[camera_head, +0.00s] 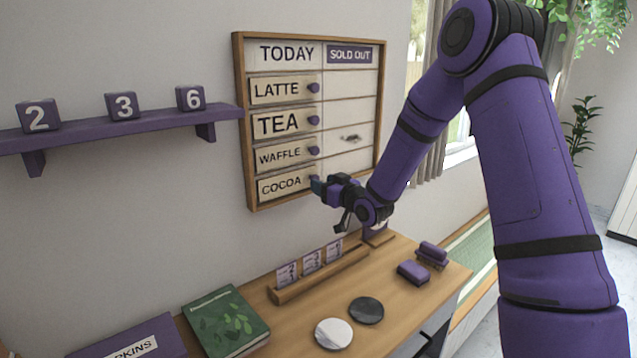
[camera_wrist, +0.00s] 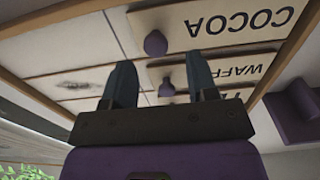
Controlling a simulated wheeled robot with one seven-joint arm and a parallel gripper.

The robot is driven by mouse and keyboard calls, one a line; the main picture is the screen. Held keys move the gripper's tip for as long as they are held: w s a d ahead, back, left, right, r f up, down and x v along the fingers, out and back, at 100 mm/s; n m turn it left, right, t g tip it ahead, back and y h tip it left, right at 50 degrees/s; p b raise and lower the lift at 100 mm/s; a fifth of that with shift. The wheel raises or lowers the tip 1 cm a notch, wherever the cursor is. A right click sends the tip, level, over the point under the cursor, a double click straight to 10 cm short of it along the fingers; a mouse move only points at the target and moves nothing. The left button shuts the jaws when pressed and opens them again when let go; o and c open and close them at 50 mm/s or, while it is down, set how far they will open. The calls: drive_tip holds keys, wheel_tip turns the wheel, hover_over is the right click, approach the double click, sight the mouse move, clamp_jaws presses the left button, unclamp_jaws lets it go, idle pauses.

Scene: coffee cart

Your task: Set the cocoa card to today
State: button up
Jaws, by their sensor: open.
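The cocoa card (camera_head: 281,186) sits in the bottom row of the menu board, in the column headed TODAY. Its purple knob (camera_head: 314,178) is at the card's right end. In the wrist view, which is upside down, the cocoa card (camera_wrist: 228,22) and its knob (camera_wrist: 155,43) show at the top. My gripper (camera_head: 318,186) is at the board's lower part, close to that knob. In the wrist view my gripper (camera_wrist: 161,66) is open, and the cocoa knob appears just beyond the gap between the fingertips. Nothing is held.
The latte (camera_head: 277,89), tea (camera_head: 279,123) and waffle (camera_head: 280,156) cards are also under TODAY. The SOLD OUT column (camera_head: 350,84) holds no cards, only a dark smudge. A counter (camera_head: 400,258) below holds a card rack (camera_head: 320,276), coasters and a green book. A shelf (camera_head: 100,134) with number blocks is at left.

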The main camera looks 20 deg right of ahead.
drive_tip(key=v, duration=0.7)
drive_tip(key=shift+s, duration=0.25)
drive_tip(key=shift+r, duration=0.1)
drive_tip(key=s+r+m+g+h, duration=0.2)
drive_tip(key=s+r+g+h, duration=0.35)
drive_tip(key=s+r, duration=0.65)
drive_tip(key=s+r+m+g, duration=0.1)
drive_tip(key=s+g, duration=0.2)
drive_tip(key=s, duration=1)
drive_tip(key=s+a+r+m+g, duration=0.1)
drive_tip(key=s+r+g, duration=0.1)
drive_tip(key=s, duration=1.1)
drive_tip(key=shift+s+a+g+h, duration=0.25)
drive_tip(key=shift+s+g+h, duration=0.1)
drive_tip(key=shift+g, duration=0.3)
